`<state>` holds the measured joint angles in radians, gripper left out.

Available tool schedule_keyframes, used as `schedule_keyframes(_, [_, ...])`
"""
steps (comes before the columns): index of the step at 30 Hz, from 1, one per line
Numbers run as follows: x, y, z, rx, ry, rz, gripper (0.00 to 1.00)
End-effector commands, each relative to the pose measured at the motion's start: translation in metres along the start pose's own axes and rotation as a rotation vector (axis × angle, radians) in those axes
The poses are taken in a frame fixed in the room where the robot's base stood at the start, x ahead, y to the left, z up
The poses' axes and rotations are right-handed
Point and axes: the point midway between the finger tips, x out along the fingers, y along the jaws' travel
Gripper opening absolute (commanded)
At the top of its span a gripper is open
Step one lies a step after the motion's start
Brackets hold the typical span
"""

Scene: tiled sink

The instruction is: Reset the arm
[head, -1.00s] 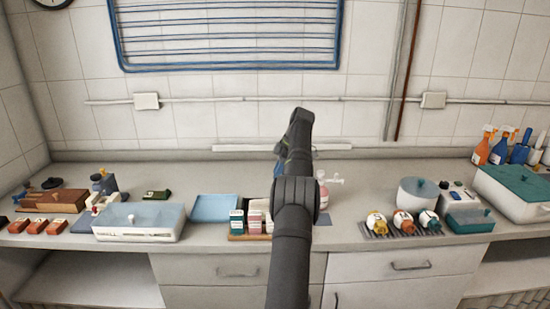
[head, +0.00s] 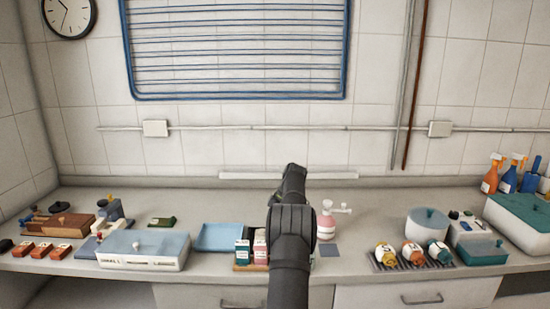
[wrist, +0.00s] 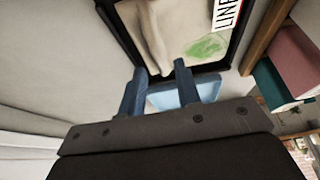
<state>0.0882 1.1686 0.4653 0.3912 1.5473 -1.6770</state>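My arm (head: 291,225) rises in the middle of the head view, in front of the counter. Its gripper is hidden behind my arm links there. In the wrist view my gripper (wrist: 160,68) has two blue fingers with a clear gap between them, so it is open. A light blue surface (wrist: 206,88) shows behind the fingers and reaches past the right one. I see nothing clearly held.
The counter holds a blue tray (head: 220,238), a white box with a bluish lid (head: 143,249), small cartons (head: 242,252), a pink bottle (head: 325,224), a white pot (head: 427,223) and several capped bottles (head: 412,252). A black-framed panel (wrist: 120,20) shows in the wrist view.

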Motion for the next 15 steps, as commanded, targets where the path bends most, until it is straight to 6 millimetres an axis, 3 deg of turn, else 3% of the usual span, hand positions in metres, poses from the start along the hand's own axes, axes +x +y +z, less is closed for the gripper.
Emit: schedule_keyframes(15, [0.0044, 0.0000, 0.0021, 0.001, 0.000, 0.000, 0.30])
